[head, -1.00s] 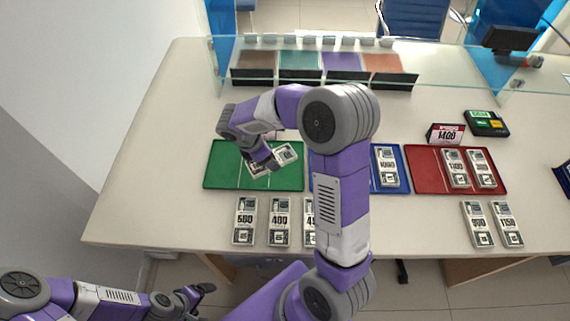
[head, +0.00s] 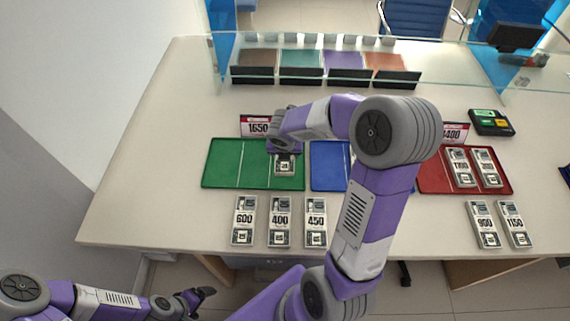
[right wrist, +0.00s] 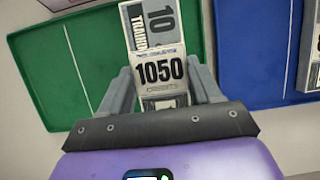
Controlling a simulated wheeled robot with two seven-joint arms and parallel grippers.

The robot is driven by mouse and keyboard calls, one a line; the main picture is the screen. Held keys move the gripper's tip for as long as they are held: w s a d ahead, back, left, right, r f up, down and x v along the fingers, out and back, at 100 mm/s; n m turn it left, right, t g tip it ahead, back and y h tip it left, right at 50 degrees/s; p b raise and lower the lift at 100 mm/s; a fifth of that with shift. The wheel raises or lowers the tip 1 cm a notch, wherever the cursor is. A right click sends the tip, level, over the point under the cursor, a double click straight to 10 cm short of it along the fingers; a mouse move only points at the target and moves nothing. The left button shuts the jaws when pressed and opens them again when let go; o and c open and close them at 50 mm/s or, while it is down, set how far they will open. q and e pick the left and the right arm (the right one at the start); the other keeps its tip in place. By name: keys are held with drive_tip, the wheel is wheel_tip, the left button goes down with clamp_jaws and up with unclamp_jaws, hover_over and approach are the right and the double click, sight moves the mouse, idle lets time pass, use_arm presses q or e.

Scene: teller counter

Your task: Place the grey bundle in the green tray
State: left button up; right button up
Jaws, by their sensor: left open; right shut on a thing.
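The grey bundle (head: 285,167), with a white band reading 1050, is over the right part of the green tray (head: 221,164). My right gripper (head: 284,152) is shut on it, partly hiding it in the head view. In the right wrist view the bundle (right wrist: 158,72) sits between the two fingers, with the green tray (right wrist: 45,75) behind it. I cannot tell whether it touches the tray floor. My left gripper (head: 200,296) is open and empty at the lower left, off the counter.
A blue tray (head: 328,178) adjoins the green tray on the right, partly hidden by my right arm. A red tray (head: 435,182) holds two bundles. Several loose bundles lie along the front. A 1650 sign (head: 257,126) stands behind the green tray. The green tray's left part is empty.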

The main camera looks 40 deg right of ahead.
drive_tip(key=shift+f+b, duration=1.25)
drive_tip(key=shift+f, duration=1.05)
drive_tip(key=shift+r, duration=0.1)
drive_tip(key=o, duration=1.2)
drive_tip(key=p+v, duration=0.5)
drive_tip(key=v, duration=0.6)
drive_tip(key=shift+s+a+r+p, duration=0.15)
drive_tip(key=shift+a+r+p, duration=0.05)
drive_tip(key=shift+r+p, duration=0.25)
